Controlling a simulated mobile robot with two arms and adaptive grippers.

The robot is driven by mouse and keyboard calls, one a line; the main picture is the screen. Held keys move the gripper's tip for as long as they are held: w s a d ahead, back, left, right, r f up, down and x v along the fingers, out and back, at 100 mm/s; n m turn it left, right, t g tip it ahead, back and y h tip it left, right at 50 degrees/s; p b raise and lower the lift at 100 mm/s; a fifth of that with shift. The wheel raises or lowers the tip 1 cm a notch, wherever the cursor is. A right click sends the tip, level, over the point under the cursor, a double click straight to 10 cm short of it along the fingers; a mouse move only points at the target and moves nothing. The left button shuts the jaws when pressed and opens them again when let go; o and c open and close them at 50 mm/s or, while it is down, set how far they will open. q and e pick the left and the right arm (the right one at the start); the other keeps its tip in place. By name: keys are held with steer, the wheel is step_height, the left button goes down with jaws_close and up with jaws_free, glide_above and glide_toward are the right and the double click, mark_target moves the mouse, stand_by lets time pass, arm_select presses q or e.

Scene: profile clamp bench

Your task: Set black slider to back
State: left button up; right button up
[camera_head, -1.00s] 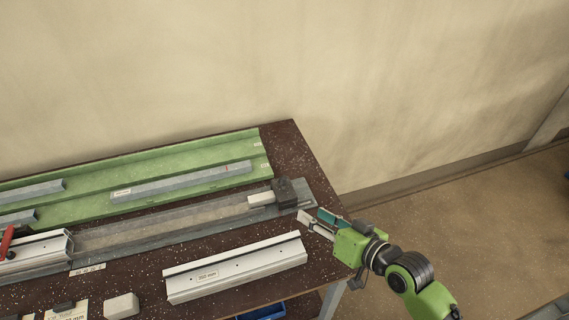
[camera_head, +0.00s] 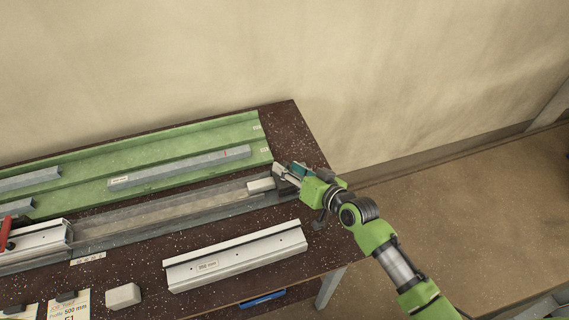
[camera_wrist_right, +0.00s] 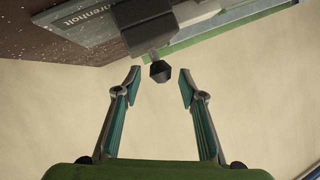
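The black slider (camera_wrist_right: 152,28) sits at the right end of the grey rail (camera_head: 160,222) in the head view, mostly hidden there by my right gripper (camera_head: 287,173). In the right wrist view a dark faceted knob (camera_wrist_right: 160,70) sticks out of the slider on a short stem. My right gripper also shows in that wrist view (camera_wrist_right: 160,82), with its two fingers apart and nothing held between them. The knob is between and just ahead of the fingertips, with a gap on each side. A light block (camera_head: 261,185) adjoins the slider on the rail. My left gripper is not in view.
A green tray (camera_head: 200,148) with grey bars lies behind the rail. A labelled silver profile (camera_head: 236,257) lies in front. A red lever (camera_head: 6,236) is at the left, and a white block (camera_head: 123,296) and cards lie at the front edge. The table's right end is mostly bare.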

steer(key=shift+x, duration=1.35)
steer(key=shift+s, duration=0.1)
jaws_close()
steer(key=shift+w+d+f+b, duration=0.1)
steer(key=shift+w+d+b, duration=0.15)
steer(key=shift+d+b, duration=0.35)
steer(key=shift+w+d+r+b, duration=0.1)
steer(key=shift+w+d+b, duration=0.2)
steer(key=shift+d, duration=0.55)
steer(key=shift+w+d+f+b, duration=0.1)
steer(key=shift+w+d+b, duration=0.1)
steer(key=shift+d+b, duration=0.4)
steer(key=shift+d, duration=0.2)
